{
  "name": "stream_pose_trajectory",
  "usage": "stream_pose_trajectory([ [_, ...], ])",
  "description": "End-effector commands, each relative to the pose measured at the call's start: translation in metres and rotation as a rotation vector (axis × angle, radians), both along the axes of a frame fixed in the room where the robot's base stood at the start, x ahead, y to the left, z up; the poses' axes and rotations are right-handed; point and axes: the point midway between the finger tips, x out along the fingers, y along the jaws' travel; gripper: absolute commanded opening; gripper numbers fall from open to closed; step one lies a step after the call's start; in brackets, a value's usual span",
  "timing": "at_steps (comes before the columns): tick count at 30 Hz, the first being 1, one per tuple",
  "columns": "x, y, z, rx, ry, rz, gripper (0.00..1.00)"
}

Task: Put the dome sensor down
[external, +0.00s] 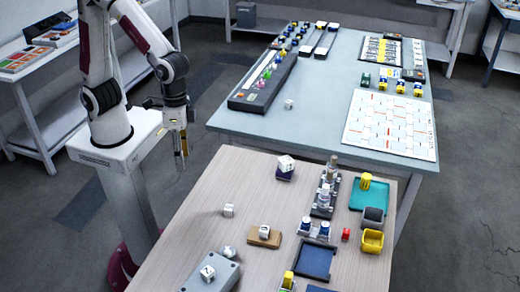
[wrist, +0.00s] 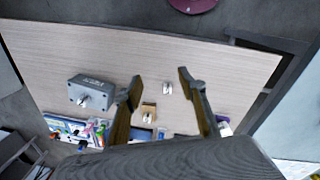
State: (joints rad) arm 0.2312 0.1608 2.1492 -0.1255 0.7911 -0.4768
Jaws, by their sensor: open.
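My gripper (external: 181,150) hangs beside the left edge of the near wooden table in the external view. In the wrist view its two fingers (wrist: 158,84) are spread apart with nothing held between them. A small white piece (external: 228,210) stands alone on the bare wood; it also shows in the wrist view (wrist: 167,88), beyond the fingers and apart from them. A similar white piece (external: 264,231) sits on a tan block (external: 272,242), and another (external: 207,272) sits on a grey box (external: 226,280). I cannot tell which white piece is the dome sensor.
A dark fixture (external: 323,207) with metal cylinders stands on the wooden table (external: 205,235). A teal tray (external: 382,195), a yellow bin (external: 372,242) and a navy tray (external: 315,262) are on the right. The table's left part is mostly clear. A blue-grey table (external: 320,100) stands behind.

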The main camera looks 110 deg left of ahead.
Motion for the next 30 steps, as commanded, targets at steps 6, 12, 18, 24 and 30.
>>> stream_pose_trajectory([
  [6, 0.024, -0.021, -0.03, -0.013, 0.045, 0.163, 0.41],
  [12, 0.046, -0.041, -0.059, -0.023, 0.081, 0.346, 0.41],
  [18, 0.068, -0.061, -0.089, -0.036, 0.112, 0.563, 0.41],
  [24, 0.09, -0.079, -0.115, -0.054, 0.135, 0.794, 0.41],
  [30, 0.112, -0.093, -0.132, -0.082, 0.149, 1.028, 0.41],
])
